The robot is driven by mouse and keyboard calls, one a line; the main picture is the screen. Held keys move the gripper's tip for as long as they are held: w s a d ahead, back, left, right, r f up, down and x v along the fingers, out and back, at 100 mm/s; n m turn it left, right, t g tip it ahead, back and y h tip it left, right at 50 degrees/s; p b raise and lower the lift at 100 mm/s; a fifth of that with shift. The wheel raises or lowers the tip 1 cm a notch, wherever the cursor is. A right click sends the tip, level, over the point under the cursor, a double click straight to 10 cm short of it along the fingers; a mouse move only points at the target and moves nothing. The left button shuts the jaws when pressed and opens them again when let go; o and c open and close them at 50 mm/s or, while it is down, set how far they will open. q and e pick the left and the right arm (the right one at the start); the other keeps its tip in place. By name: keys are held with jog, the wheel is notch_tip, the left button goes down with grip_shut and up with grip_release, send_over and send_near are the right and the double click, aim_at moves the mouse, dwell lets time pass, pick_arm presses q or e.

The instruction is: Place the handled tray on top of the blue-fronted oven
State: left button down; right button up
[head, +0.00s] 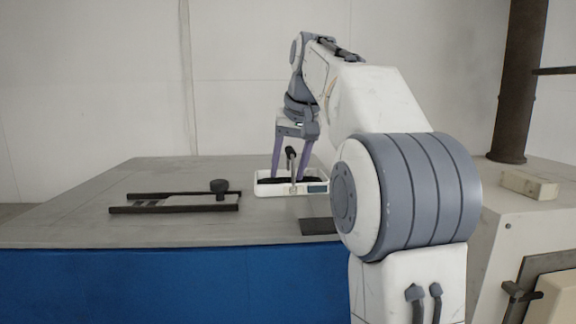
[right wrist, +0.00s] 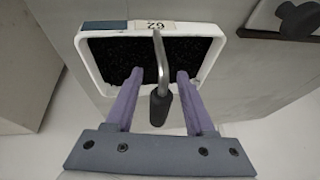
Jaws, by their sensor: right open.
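The white handled tray (head: 262,189) shows in the head view near the right part of the blue-fronted oven's top, and it fills the upper middle of the right wrist view (right wrist: 88,62). It holds black granular material and has a label. Its bent metal handle with a black grip (right wrist: 160,108) stands between the purple fingers of my right gripper (head: 287,178), which is open. The fingertips reach down over the tray, one on each side of the handle. The oven (head: 150,285) has a grey top. My left gripper is not in view.
A dark flat frame with a round knob (head: 220,187) lies on the oven's top. A dark flat piece (head: 318,226) shows below the tray. At right stands a pale cabinet with a light block (head: 528,185) and a tall brown pipe (head: 520,80).

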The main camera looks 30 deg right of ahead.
jog(key=shift+r, duration=0.2)
jog(key=shift+s+r, duration=0.15)
jog(key=shift+r, duration=0.2)
jog(key=p+v, duration=0.3)
jog(key=v, duration=0.8)
jog(key=shift+a, duration=0.15)
